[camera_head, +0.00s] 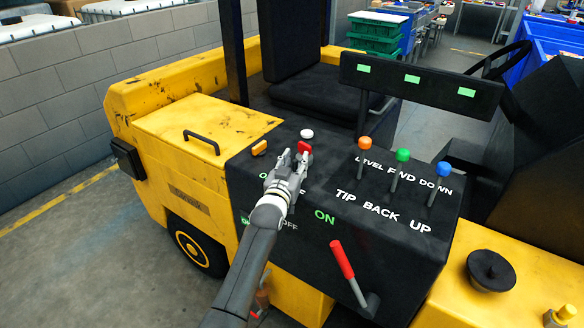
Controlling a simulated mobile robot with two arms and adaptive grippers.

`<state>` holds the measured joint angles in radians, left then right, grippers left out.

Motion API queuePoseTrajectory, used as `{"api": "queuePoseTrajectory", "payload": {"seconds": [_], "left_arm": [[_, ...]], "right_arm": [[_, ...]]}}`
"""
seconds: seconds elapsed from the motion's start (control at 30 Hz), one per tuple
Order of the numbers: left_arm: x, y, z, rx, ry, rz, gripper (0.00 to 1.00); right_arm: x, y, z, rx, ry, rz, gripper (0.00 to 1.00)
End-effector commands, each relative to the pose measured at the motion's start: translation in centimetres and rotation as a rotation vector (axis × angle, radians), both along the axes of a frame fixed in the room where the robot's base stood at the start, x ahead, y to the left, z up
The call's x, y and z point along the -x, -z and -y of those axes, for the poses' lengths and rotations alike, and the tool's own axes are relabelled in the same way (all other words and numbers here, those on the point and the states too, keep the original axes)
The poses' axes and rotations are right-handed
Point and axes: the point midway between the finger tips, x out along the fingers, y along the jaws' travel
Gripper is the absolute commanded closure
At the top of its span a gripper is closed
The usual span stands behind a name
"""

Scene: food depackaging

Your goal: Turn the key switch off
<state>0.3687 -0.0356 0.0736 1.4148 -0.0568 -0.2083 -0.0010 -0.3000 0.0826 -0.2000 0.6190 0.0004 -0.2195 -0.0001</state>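The black control panel (350,225) of a yellow vehicle carries the switches. My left gripper (294,161) reaches over the panel's upper left part, right at a small red piece (304,147) that may be the key switch's handle. Whether the fingers touch or close around this piece cannot be told, as the gripper hides its base. The gripper also covers part of white and green lettering on the panel top. A white knob (307,133) stands just behind the red piece. My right gripper is not in view.
An orange switch (260,148) lies left of the gripper. Orange (365,143), green (403,155) and blue (444,168) knobbed levers stand to the right. A red-handled lever (342,258) sticks out from the panel's front. A seat (310,100) is behind.

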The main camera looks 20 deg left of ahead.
Motion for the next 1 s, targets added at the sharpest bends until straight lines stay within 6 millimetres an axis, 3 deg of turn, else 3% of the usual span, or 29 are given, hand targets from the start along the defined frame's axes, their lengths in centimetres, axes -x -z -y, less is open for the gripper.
{"api": "queuePoseTrajectory", "payload": {"seconds": [0.27,0.7,1.0], "left_arm": [[2.7,0.1,0.2,0.001,0.000,-0.001,0.65],[9.7,0.1,0.7,0.000,0.000,-0.001,0.65],[11.8,0.0,0.8,0.000,0.000,0.001,0.65]], "right_arm": [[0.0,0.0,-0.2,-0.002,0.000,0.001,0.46],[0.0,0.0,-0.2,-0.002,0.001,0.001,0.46],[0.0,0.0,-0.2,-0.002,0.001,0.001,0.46]]}}
